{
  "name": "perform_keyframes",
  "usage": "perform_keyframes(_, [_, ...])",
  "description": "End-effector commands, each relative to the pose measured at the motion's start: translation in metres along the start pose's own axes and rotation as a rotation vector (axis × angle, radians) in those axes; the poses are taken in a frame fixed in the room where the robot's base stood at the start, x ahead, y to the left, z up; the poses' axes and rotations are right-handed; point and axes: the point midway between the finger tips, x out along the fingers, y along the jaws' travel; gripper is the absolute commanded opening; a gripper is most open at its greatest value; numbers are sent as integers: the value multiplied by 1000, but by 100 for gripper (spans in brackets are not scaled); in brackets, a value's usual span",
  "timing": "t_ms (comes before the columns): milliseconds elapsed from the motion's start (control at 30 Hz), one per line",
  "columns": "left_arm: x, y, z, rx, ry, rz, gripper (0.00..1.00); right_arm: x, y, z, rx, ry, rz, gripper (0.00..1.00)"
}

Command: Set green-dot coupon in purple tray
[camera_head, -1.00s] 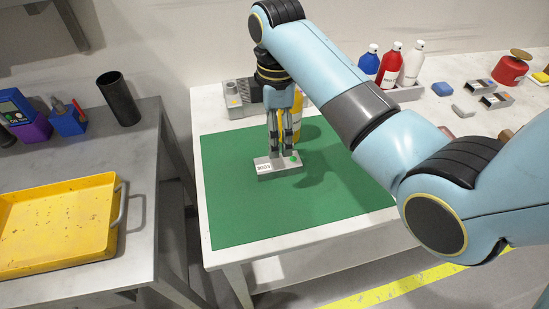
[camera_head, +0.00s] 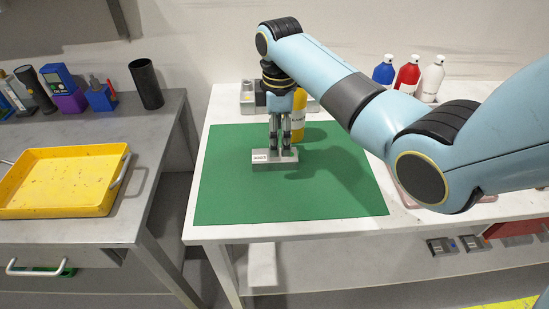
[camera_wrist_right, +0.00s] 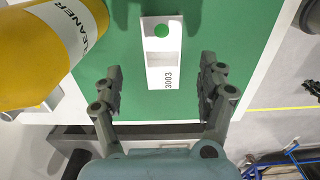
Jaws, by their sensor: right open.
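The green-dot coupon is a pale grey block (camera_head: 262,165) on the green mat (camera_head: 235,195). In the right wrist view, the coupon (camera_wrist_right: 153,75) shows its green dot at the far end and a "3003" label at the near end. My right gripper (camera_head: 280,148) points down at the coupon in the head view. In the wrist view its fingers (camera_wrist_right: 160,90) are spread apart on either side of the coupon's label end, with gaps to both sides. I cannot make out a purple tray for certain. My left gripper is out of view.
A yellow cleaner bottle (camera_wrist_right: 45,40) stands close beside the coupon. A yellow tray (camera_head: 60,180) sits on the left bench. A pinkish edge (camera_head: 404,193) shows partly behind my right arm. Blue (camera_head: 384,70), red (camera_head: 407,74) and white (camera_head: 432,78) bottles stand at the back.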

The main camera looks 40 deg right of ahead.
Motion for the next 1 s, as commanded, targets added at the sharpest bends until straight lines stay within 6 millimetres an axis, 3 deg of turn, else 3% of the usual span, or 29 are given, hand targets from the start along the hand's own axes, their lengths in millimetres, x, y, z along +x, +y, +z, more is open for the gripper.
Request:
perform_keyframes(267, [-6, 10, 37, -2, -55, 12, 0, 33, -4, -9, -1, 0, -3, 75])
perform_keyframes(433, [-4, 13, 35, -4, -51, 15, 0, 53, -4, -8, -2, 0, 0, 75])
perform_keyframes(667, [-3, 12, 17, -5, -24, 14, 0, 55, -3, -9, -2, 1, 2, 75])
perform_keyframes(1000, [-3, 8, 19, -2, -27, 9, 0, 55, -4, -8, -1, 0, 1, 33])
